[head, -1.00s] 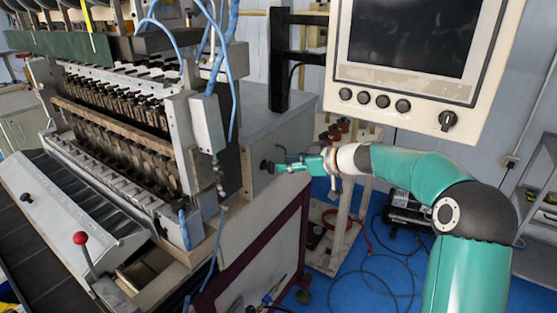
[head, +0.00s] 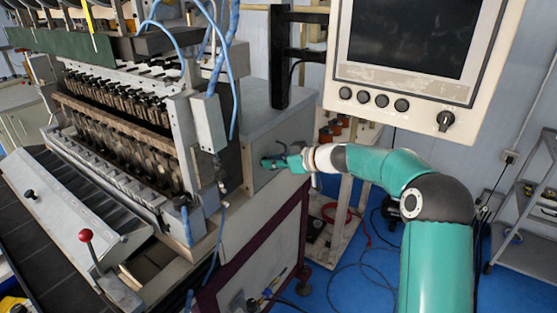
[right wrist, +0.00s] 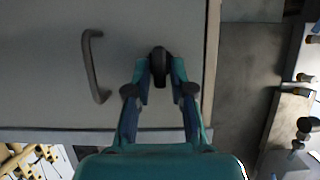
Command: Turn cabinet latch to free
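The cabinet latch, a dark rounded knob (right wrist: 160,62), stands out from the grey cabinet face in the right wrist view. My right gripper (right wrist: 160,72) has one fingertip on each side of it. The fingers are drawn in to about the knob's width and look pressed on it. In the head view my right gripper (head: 272,163) reaches in from the right to the side of the grey cabinet (head: 279,125) and hides the latch. My left gripper is not in view.
A curved bar handle (right wrist: 92,68) is on the same panel, left of the latch. In the head view a control panel with a screen (head: 412,90) hangs above my right arm. The winding machine (head: 120,150) fills the left. Blue hoses (head: 232,80) hang in front of the cabinet.

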